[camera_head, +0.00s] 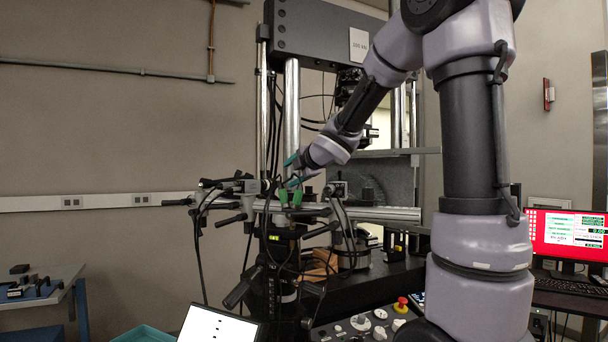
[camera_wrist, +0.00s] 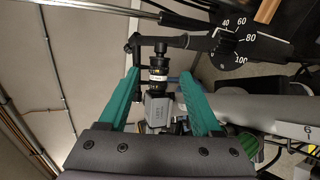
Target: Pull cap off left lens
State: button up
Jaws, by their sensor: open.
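My gripper (camera_wrist: 159,76) is open, with its two teal fingers apart. In the wrist view a small camera (camera_wrist: 158,108) with a silver-grey body shows between the fingers, with a dark lens (camera_wrist: 158,74) banded in yellow and white. The fingertips lie on either side of the lens in the picture, with visible gaps; I cannot tell the depth. I cannot make out the cap clearly at the lens's dark far end. In the head view my gripper (camera_head: 292,171) is above the cluttered crossbar, and the lens cannot be picked out there.
Another small camera (camera_head: 338,188) sits right of my gripper. A black dial (camera_wrist: 240,42) and rods are close by in the wrist view. The tall testing frame (camera_head: 292,110) stands behind.

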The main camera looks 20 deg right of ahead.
aim_at(277, 184)
jog(key=x, duration=1)
jog(key=shift+w+d+f, duration=0.15)
jog(key=shift+w, duration=0.25)
grip_shut()
jog(key=c, duration=0.8)
grip_release()
grip_shut()
